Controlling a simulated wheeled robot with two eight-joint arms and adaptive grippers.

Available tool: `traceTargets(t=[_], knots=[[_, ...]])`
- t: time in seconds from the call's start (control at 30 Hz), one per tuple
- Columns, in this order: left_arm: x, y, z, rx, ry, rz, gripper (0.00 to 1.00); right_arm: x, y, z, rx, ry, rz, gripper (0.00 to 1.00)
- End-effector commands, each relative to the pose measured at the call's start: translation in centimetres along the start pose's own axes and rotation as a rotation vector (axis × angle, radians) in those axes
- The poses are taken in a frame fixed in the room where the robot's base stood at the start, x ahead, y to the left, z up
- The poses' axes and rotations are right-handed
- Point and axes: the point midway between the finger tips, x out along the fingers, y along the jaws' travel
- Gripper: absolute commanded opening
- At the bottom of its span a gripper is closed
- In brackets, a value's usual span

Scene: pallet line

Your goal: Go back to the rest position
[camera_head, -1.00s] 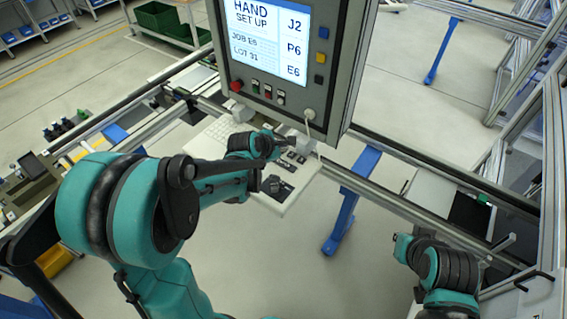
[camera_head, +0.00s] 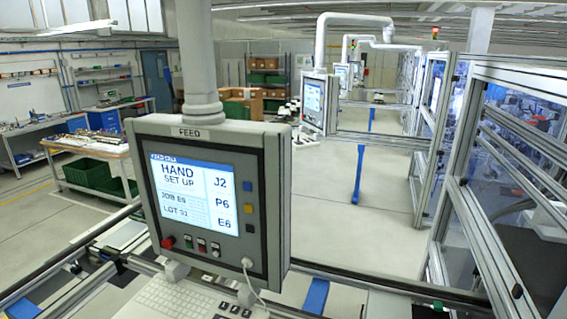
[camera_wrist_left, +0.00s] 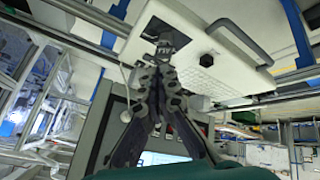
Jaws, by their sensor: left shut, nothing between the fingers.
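My left gripper (camera_wrist_left: 165,58) shows in the left wrist view with its fingers together, shut and empty. Its tips appear in front of the white keyboard tray (camera_wrist_left: 232,72); I cannot tell the gap between them. The grey control panel (camera_head: 275,190) stands at the centre left of the head view, its screen reading HAND SET UP. The same panel shows partly behind the fingers in the left wrist view (camera_wrist_left: 97,128). Neither arm is in the head view now, and my right gripper is not seen.
The keyboard (camera_head: 172,300) lies below the panel. A rail (camera_head: 390,283) runs right of the panel. A framed glass enclosure (camera_head: 455,190) stands at the right. A workbench with green bins (camera_head: 88,173) stands at the left.

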Motion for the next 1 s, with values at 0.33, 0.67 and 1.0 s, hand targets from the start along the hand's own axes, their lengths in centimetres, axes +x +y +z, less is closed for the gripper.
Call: traceTargets(t=[0.33, 0.67, 1.0], knots=[[-0.1, -3.4, 5.6, 0.466, -0.016, -0.051, 0.00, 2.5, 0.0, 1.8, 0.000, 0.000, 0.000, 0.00], [7.0, -6.1, 10.2, 0.461, -0.015, -0.050, 0.00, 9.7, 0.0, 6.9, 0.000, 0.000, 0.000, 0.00], [15.6, -9.2, 15.7, 0.460, -0.015, -0.050, 0.00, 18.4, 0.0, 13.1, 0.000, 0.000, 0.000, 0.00]])
